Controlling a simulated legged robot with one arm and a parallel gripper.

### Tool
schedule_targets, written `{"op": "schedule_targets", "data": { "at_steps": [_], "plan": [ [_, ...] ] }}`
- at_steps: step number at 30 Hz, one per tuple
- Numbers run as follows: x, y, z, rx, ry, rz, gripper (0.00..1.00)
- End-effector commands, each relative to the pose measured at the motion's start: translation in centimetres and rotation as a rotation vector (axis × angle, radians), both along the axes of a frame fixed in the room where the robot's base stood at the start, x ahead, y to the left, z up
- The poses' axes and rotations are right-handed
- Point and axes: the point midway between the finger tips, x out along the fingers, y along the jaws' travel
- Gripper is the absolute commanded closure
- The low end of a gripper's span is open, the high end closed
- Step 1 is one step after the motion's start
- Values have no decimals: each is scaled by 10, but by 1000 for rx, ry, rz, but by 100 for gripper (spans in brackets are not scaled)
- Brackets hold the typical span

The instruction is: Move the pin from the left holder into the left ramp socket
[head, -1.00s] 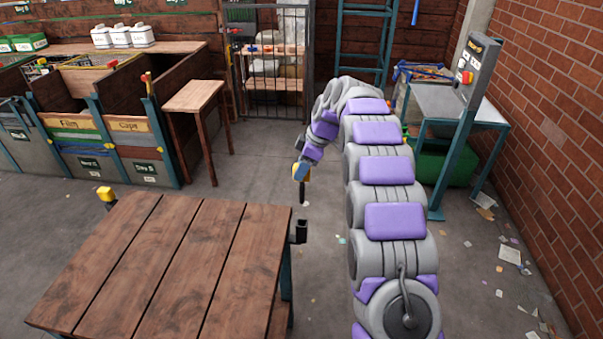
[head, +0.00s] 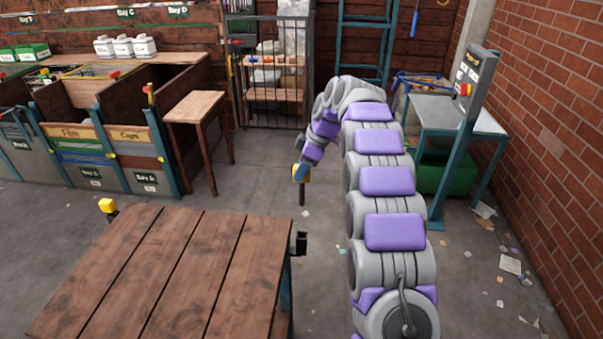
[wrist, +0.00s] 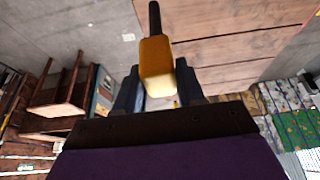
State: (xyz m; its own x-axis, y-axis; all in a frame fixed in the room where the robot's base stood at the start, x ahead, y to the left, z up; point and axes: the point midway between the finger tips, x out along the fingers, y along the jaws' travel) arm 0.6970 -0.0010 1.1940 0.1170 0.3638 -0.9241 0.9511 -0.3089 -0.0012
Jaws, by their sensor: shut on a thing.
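My gripper (head: 300,172) is shut on a pin with a yellow block head (head: 307,176) and a dark shaft, which hangs point down in the head view. In the wrist view the pin's yellow head (wrist: 157,60) sits between the two dark fingers (wrist: 158,88), with its black shaft beyond. A dark holder (head: 299,243) is on the right edge of the wooden table and looks empty. Another yellow-headed piece (head: 107,206) stands at the table's far left corner. I cannot make out a ramp socket.
The wooden table (head: 165,280) fills the lower left. Labelled bays (head: 100,150) and a small wooden stand (head: 197,105) are behind it at left. A control post (head: 467,100) and green bin (head: 447,172) stand right, before a brick wall. Littered floor lies open between.

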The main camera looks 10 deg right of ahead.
Motion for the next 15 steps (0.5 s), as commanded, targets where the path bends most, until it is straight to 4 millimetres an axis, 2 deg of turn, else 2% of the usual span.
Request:
{"op": "schedule_targets", "data": {
  "at_steps": [3,15],
  "plan": [
    [0,0,14,0,-3,1,100],
    [0,0,50,0,-3,0,100]
  ]
}}
